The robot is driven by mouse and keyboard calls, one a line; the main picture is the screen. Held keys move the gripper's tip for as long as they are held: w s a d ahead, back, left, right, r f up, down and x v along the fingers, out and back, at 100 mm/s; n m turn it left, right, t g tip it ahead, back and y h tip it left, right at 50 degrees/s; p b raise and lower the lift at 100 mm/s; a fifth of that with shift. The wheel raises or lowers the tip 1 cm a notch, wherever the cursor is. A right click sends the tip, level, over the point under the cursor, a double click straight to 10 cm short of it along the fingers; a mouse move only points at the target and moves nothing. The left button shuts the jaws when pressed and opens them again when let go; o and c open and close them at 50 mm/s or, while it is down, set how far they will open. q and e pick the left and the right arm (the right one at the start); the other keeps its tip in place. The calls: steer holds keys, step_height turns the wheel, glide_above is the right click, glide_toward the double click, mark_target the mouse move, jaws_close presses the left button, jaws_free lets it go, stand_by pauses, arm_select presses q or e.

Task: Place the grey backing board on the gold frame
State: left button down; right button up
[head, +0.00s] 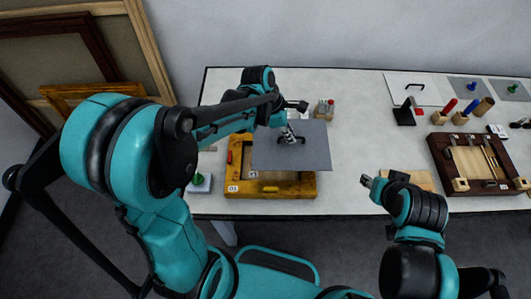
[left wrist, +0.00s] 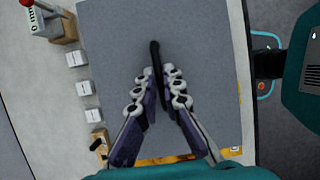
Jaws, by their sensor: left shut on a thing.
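The grey backing board (head: 305,158) has a black handle, which also shows in the left wrist view (left wrist: 155,58). My left gripper (head: 291,136) is shut on this handle, with its fingers on both sides in the left wrist view (left wrist: 158,82). The gold frame (head: 270,189) lies on the table under the board. The board covers its back right part and reaches past its right side; its front and left bars show. I cannot tell whether the board touches the frame. My right gripper (head: 369,182) is over the table's front edge, away from both; its jaws are too small to read.
A green-knobbed piece (head: 199,180) stands left of the frame. A small holder with sticks (head: 324,109) is behind the board.

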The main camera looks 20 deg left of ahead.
mark_target(270, 145)
arm_select(q)
steer(key=s+a+f, duration=0.1)
steer(key=a, duration=0.1)
steer(key=s+a+f, duration=0.1)
steer(key=a, duration=0.1)
steer(key=s+a+f+b, duration=0.1)
steer(key=a+f, duration=0.1)
step_height(270, 145, down, 3)
steer(key=shift+f+b, duration=0.15)
steer(key=shift+b, duration=0.5)
steer(key=shift+w+f, duration=0.1)
steer(key=shift+f, duration=0.25)
steer(key=shift+f+b, duration=0.4)
steer(key=shift+b, duration=0.1)
steer(key=c, duration=2)
jaws_free()
steer(key=o, duration=0.3)
